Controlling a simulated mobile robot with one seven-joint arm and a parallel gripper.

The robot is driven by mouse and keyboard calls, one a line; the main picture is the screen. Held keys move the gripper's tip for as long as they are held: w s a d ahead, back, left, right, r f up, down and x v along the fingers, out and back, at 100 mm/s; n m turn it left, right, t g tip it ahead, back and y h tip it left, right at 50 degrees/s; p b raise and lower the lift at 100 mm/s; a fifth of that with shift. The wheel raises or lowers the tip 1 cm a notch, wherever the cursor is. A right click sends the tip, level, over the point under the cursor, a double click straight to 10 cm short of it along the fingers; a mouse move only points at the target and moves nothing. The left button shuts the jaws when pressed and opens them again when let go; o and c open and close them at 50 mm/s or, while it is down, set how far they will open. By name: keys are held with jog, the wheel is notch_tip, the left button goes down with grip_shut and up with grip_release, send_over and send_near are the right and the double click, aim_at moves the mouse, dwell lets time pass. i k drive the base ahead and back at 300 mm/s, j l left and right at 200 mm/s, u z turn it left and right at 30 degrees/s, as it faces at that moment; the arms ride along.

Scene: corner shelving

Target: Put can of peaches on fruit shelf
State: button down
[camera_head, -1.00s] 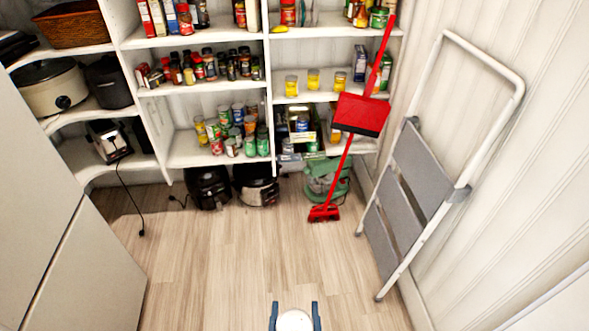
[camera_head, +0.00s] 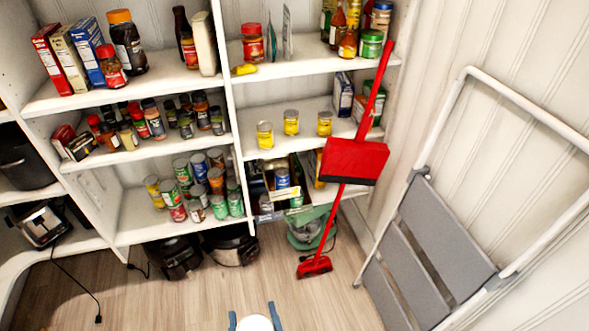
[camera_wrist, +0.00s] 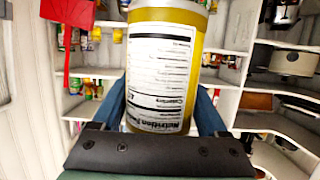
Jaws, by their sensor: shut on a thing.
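My gripper (camera_head: 256,318) is at the bottom edge of the head view, with blue fingers on either side of a can (camera_head: 256,324) whose pale round top shows. In the wrist view the can (camera_wrist: 162,70) is yellow with a white nutrition label, held between the blue fingers of my gripper (camera_wrist: 165,110). Its front label is not visible. Three similar yellow cans, one of them here (camera_head: 291,122), stand apart on the middle right shelf (camera_head: 283,145), probably the fruit shelf. My gripper is well short of this shelf, over the floor.
A red broom and dustpan (camera_head: 353,161) lean before the right end of that shelf. A folded step ladder (camera_head: 440,235) leans on the right wall. Several cans (camera_head: 190,185) crowd the lower left shelf. Boxes (camera_head: 344,95) stand at the shelf's right. The wooden floor (camera_head: 200,295) ahead is clear.

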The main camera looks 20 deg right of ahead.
aim_at(281, 110)
jog(key=i+l, duration=0.1)
jog(key=i, duration=0.55)
jog(key=i+l+z, duration=0.15)
jog(key=i, duration=0.55)
jog(key=i+l+u, duration=0.15)
jog(key=i+l, duration=0.9)
jog(key=i+j, duration=0.05)
jog(key=i, duration=0.05)
